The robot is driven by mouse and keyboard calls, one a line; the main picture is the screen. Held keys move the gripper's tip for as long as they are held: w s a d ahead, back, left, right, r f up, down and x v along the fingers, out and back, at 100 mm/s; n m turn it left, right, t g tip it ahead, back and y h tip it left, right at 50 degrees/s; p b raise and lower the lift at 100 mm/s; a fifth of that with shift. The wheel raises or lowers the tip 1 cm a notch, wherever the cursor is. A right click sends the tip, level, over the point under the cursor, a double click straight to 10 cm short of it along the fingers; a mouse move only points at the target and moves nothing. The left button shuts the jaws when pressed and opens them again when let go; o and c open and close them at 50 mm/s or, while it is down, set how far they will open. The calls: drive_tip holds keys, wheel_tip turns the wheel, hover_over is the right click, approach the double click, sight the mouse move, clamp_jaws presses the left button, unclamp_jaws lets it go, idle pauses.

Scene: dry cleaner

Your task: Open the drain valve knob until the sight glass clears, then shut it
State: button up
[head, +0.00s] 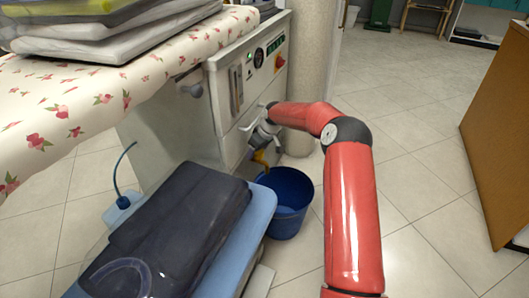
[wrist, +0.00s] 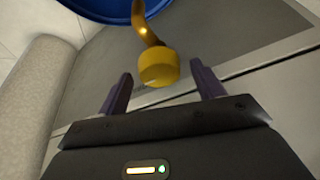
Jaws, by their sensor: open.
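The yellow drain valve knob (wrist: 158,68) shows in the wrist view, with a curved brass pipe (wrist: 143,20) beyond it. My gripper (wrist: 160,78) is open, one dark finger on each side of the knob, with a visible gap to both. In the head view my gripper (head: 258,134) is at the machine's front and hides the knob; the yellow-brass pipe (head: 260,158) shows just below it. A narrow upright sight glass (head: 237,92) is on the machine's panel; its contents are too small to tell.
A blue bucket (head: 286,226) stands on the floor below the pipe. A blue padded board (head: 235,248) with dark folded cloth (head: 180,225) is at the front left. The flowered ironing table (head: 110,95) is at the left, a round pillar (head: 312,70) behind the machine. Floor at right is clear.

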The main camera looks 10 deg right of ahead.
drive_tip(key=s+d, duration=0.7)
drive_tip(key=s, duration=0.3)
drive_tip(key=shift+d+r+b, duration=0.15)
drive_tip(key=shift+r+b, duration=0.15)
drive_tip(key=shift+r, duration=0.15)
idle(3.0)
